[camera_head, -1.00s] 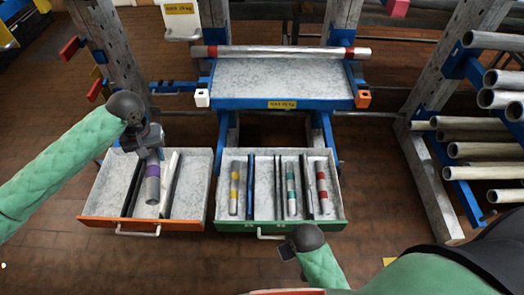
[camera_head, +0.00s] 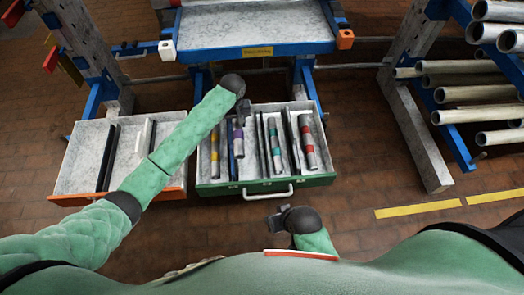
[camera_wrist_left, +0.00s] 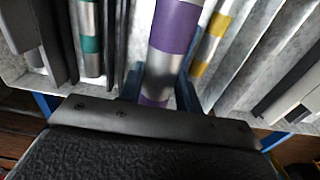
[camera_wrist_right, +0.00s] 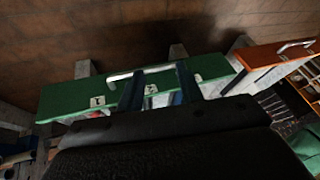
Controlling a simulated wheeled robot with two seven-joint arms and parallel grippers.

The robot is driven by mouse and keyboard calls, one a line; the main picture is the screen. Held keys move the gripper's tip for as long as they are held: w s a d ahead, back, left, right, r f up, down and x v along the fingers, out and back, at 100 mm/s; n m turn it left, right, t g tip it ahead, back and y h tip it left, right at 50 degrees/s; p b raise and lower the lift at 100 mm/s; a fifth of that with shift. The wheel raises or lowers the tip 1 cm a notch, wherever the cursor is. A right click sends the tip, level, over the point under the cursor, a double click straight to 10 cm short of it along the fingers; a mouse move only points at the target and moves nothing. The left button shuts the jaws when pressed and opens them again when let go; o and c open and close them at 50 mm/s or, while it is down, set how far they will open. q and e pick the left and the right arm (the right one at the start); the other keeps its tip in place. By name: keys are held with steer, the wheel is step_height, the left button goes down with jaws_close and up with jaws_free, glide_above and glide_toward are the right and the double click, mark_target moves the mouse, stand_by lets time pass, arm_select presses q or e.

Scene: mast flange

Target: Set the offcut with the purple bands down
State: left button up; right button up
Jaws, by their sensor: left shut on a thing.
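The offcut with the purple bands (camera_head: 238,143) is a grey pipe piece in my left gripper (camera_head: 241,116), over the left compartment of the green-fronted drawer (camera_head: 265,186). In the left wrist view the offcut (camera_wrist_left: 173,40) runs between the blue fingers (camera_wrist_left: 160,90), which are shut on it. It lies roughly along the yellow-banded offcut (camera_head: 214,155), just right of it in the head view. I cannot tell whether it touches the drawer floor. My right gripper (camera_head: 277,220) is in front of the drawer; in the right wrist view its fingers (camera_wrist_right: 160,88) are apart and empty.
A teal-banded offcut (camera_head: 275,146) and a red-banded one (camera_head: 308,142) lie further right in the green drawer, among dark dividers. The orange-fronted drawer (camera_head: 80,162) at left has no offcut visible. A blue-edged bench (camera_head: 255,49) stands behind; racked pipes (camera_head: 465,92) are at right.

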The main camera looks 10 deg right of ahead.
arm_select(q)
glide_toward(247, 147)
steer(key=shift+f+b, duration=0.35)
steer(key=shift+f, duration=2.6)
steer(key=shift+f, duration=0.1)
steer(key=o, duration=1.1)
step_height(247, 147, up, 12)
steer(key=shift+r, duration=0.1)
steer(key=shift+m, duration=0.3)
